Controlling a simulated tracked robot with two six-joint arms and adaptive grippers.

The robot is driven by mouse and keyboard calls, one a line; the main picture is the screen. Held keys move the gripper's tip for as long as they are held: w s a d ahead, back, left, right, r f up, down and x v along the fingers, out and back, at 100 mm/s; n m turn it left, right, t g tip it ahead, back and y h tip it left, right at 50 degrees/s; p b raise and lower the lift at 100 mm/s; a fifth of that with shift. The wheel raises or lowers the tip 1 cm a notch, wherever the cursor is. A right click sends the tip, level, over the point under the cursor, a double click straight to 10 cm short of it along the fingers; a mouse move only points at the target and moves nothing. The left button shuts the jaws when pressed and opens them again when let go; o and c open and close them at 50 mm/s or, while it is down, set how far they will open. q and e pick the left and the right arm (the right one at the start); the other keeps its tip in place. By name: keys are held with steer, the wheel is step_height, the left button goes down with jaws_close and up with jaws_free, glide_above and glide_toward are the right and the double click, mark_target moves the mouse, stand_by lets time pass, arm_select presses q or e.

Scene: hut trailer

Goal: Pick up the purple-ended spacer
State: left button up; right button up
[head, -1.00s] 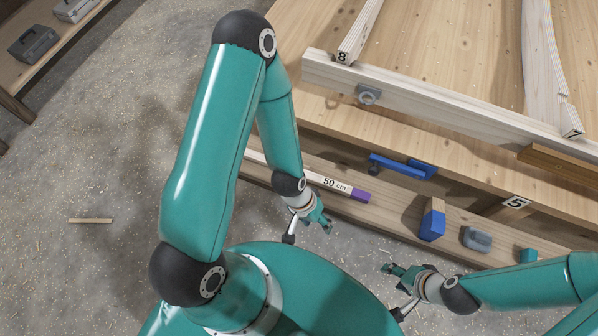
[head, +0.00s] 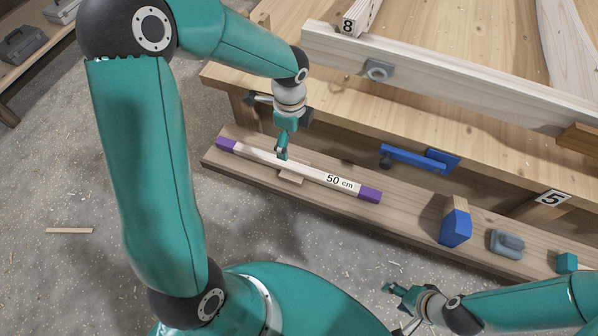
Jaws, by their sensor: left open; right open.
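The purple-ended spacer (head: 318,175) is a pale wooden bar marked "50 cm" with a purple block at each end. It lies in the head view along the low plank shelf in front of the workbench, with a small wood piece (head: 291,177) under its middle. My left gripper (head: 282,155) is open and points down at the spacer, left of its middle. Its fingertips overlap the bar in the picture; I cannot tell whether they touch it. My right gripper (head: 388,289) is open and empty at the lower right, away from the spacer.
On the low shelf (head: 400,215) to the right stand a blue-and-wood block (head: 455,224), a grey tool (head: 507,243) and a teal cube (head: 567,263). A blue clamp (head: 418,158) is at the bench edge. The workbench (head: 330,100) with a pale timber frame rises behind.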

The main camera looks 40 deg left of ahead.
arm_select(q)
steer(key=b, duration=0.2)
glide_toward(295, 166)
steer(key=f, duration=0.5)
steer(key=shift+s+a, duration=0.25)
steer(key=shift+w+d+f+b, duration=0.1)
steer(key=shift+f+b, duration=0.1)
steer(key=shift+f, duration=0.7)
steer(key=shift+w+d+f+b, duration=0.1)
steer(key=shift+w+f+b, duration=0.05)
steer(key=shift+f, duration=0.7)
steer(key=shift+w+f+b, duration=0.1)
steer(key=shift+f+b, duration=0.1)
steer(key=shift+f, duration=0.7)
steer(key=shift+c, duration=0.2)
steer(key=c, duration=1.3)
steer(key=shift+s+d, duration=0.1)
steer(key=shift+s, duration=0.05)
steer(key=c, duration=0.4)
